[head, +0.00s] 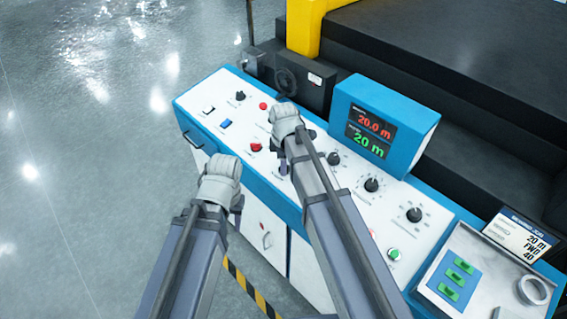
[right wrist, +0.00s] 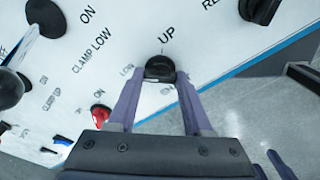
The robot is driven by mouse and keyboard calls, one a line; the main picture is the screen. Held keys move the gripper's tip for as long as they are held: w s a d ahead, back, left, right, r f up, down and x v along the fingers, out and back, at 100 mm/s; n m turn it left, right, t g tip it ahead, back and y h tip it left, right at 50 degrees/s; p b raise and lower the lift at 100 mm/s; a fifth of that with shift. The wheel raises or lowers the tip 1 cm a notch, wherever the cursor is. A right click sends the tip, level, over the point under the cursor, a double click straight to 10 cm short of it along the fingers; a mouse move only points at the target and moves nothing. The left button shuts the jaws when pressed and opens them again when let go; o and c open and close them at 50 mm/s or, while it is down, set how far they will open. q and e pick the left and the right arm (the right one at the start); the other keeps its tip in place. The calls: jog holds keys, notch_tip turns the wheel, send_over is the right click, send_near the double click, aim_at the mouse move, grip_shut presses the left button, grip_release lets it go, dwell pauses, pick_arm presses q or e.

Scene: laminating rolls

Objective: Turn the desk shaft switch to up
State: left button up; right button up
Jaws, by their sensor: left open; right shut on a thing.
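The shaft switch (right wrist: 160,68) is a small black knob on the white desk panel (head: 228,92). In the right wrist view the word UP stands beyond it, and a smaller label, seemingly LOW, stands to its left. My right gripper (right wrist: 158,84) is shut on this knob, one finger on each side. The knob's exact pointing direction is hard to make out. In the head view my right gripper (head: 283,167) is low over the panel, and its wrist and arm hide the knob. My left gripper (head: 238,207) is open and empty in front of the desk's front edge.
Other controls surround the switch: a red knob (head: 256,147), a blue rocker (head: 225,123) and black dials (head: 371,185). A blue display box (head: 400,112) stands behind. A metal tray (head: 480,250) lies at the right. Open floor (head: 80,150) is at the left.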

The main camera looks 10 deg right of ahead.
jog(key=shift+m, duration=0.3)
grip_shut()
jog(key=m, duration=0.4)
jog(key=shift+s+t, duration=0.1)
jog(key=shift+t, duration=0.2)
jog(key=m, duration=0.4)
jog(key=shift+m+h, duration=0.3)
jog(key=m, duration=0.4)
jog(key=shift+a+h, duration=0.15)
jog(key=shift+h, duration=0.15)
jog(key=m, duration=0.4)
jog(key=shift+t+h+b, duration=0.3)
jog(key=shift+b, duration=0.05)
jog(key=shift+m, duration=0.5)
jog(key=o, duration=1.2)
grip_release()
